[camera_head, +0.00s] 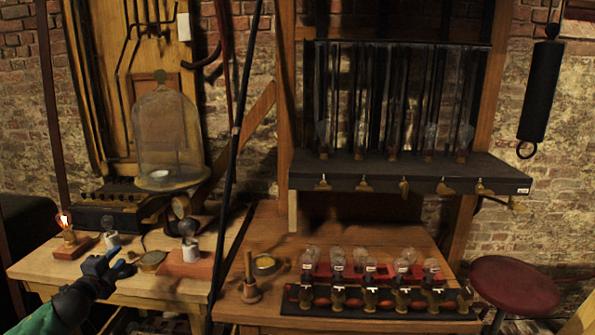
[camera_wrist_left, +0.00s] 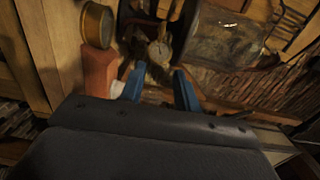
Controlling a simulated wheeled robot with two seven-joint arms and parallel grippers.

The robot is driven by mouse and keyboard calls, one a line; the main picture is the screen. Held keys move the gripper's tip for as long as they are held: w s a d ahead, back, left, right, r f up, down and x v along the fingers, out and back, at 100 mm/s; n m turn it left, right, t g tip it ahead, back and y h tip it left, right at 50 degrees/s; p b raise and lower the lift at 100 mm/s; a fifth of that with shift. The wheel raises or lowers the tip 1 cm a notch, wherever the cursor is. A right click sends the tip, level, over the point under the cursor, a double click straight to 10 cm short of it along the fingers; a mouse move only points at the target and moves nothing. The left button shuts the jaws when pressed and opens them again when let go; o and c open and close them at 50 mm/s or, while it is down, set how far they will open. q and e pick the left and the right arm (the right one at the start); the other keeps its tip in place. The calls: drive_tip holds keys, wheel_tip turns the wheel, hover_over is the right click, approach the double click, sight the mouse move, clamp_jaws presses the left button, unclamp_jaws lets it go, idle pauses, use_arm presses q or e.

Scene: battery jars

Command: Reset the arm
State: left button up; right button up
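My left gripper (camera_head: 116,263) is at the lower left of the head view, above the front of the left wooden table. Its two blue fingers stand apart with nothing between them. The left wrist view also shows the fingers (camera_wrist_left: 160,88) spread apart and empty. A white-based bulb stand (camera_head: 112,240) is just behind the fingers in the head view. A round brass dial (camera_head: 152,259) lies on the table to the right of them. My right gripper does not show in either view.
A glass bell jar (camera_head: 165,130) stands behind. A rack of several glass jars (camera_head: 370,268) and a red stool (camera_head: 514,285) are farther right.

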use_arm(q)
drive_tip(key=s+a+f+n+g+y, duration=0.2)
drive_tip(key=a+n+y, duration=0.2)
drive_tip(key=n+y, duration=0.15)
drive_tip(key=s+d+f+n+g+h, duration=0.1)
drive_tip(key=s+d+f+n+g, duration=0.35)
drive_tip(key=s+d+f, duration=0.5)
drive_tip(key=s+d+f+n+g+h, duration=0.1)
drive_tip(key=s+d+f+n+g, duration=0.35)
drive_tip(key=s+d, duration=0.75)
drive_tip(key=s+d+f+g+h, duration=0.1)
drive_tip(key=s+d+f, duration=0.3)
drive_tip(key=s+d, duration=0.2)
drive_tip(key=s+d+f+g+h+p, duration=0.1)
drive_tip(key=s+d+f+g+h, duration=0.1)
drive_tip(key=s+d, duration=0.5)
drive_tip(key=s+d+f+n+g+h+p, duration=0.1)
drive_tip(key=s+d+f, duration=0.4)
drive_tip(key=s, duration=0.6)
drive_tip(key=shift+d+f+g+h, duration=0.3)
drive_tip(key=shift+d+h, duration=0.05)
drive_tip(key=shift+d, duration=0.75)
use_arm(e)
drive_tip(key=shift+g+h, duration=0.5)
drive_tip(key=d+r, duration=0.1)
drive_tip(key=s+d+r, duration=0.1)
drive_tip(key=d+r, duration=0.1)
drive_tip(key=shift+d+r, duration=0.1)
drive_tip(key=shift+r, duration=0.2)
